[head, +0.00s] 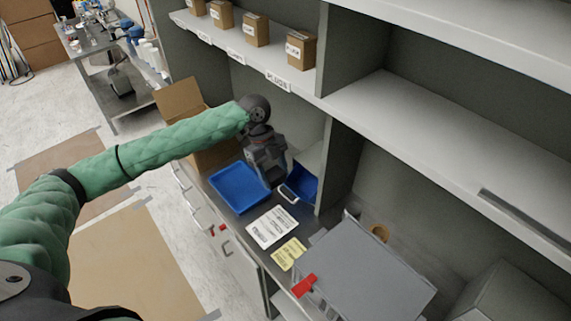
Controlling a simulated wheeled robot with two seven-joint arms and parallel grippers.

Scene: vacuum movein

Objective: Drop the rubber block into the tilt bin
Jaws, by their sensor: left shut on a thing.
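My left gripper (271,180) points down between the blue tray and the tilt bin, at the end of the green-sleeved arm. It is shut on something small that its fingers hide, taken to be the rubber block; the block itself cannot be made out. The tilt bin (304,184) is blue inside, with a pale handle at its front, and looks tipped open under the shelf. The gripper is just left of the bin, near its handle; I cannot tell whether they touch. My right gripper is not in view.
The shallow blue tray (238,188) looks empty. A white printed sheet (271,227) and yellow note (289,254) lie in front. An open cardboard box (185,100) stands behind. A grey panel (365,272) is at right. The shelf (245,47) with small boxes overhangs.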

